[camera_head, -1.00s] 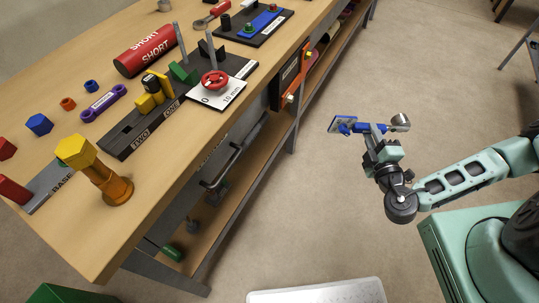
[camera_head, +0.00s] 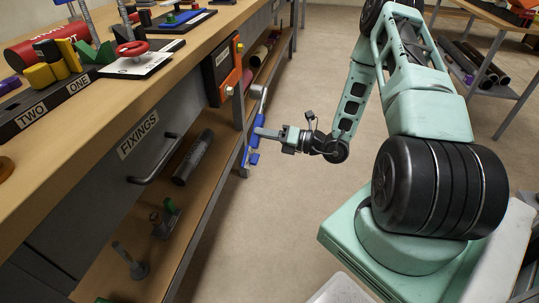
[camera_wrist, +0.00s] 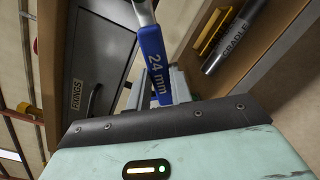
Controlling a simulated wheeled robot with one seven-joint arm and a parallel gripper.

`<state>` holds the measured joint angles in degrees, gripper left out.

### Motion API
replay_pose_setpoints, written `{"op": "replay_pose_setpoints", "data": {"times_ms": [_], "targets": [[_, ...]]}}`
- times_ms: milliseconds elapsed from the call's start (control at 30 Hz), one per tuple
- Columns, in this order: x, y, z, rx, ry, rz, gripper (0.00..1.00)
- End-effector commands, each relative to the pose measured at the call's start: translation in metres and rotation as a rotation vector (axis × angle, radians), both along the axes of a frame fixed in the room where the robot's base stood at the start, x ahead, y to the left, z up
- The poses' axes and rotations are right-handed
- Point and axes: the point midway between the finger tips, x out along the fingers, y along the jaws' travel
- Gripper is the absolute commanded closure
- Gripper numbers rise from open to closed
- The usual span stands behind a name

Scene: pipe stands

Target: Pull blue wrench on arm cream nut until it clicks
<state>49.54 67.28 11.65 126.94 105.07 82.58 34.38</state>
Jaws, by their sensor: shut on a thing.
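In the head view, my gripper (camera_head: 262,134) is shut on the blue wrench (camera_head: 253,157). The wrench hangs beside the workbench with its grey metal head (camera_head: 257,91) up. In the wrist view its blue handle (camera_wrist: 154,62) reads "24 mm", and the head runs out of the top edge. The orange arm (camera_head: 236,74) is mounted on a dark panel on the bench side. A cream nut (camera_head: 229,91) shows at its lower end. The wrench head appears just right of the nut and apart from it; depth is hard to judge.
The wooden workbench (camera_head: 150,75) fills the left, with a red handwheel (camera_head: 132,48) on top. The FIXINGS drawer (camera_head: 138,135) and a lower shelf (camera_head: 190,215) with pipe parts lie below. The floor (camera_head: 290,220) right of the bench is open. Another table stands at upper right.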

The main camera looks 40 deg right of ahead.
Motion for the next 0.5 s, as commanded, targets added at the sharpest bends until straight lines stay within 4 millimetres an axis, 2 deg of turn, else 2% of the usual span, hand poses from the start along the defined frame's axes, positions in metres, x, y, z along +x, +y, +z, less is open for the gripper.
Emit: {"op": "replay_pose_setpoints", "data": {"times_ms": [33, 100, 300, 500], "targets": [[0.003, -0.006, -0.017, -0.039, -0.026, 0.024, 1.00], [0.005, -0.012, -0.021, -0.078, -0.054, 0.051, 1.00], [0.008, -0.022, -0.025, -0.137, -0.098, 0.093, 1.00], [0.008, -0.023, -0.022, -0.145, -0.104, 0.099, 1.00]]}}
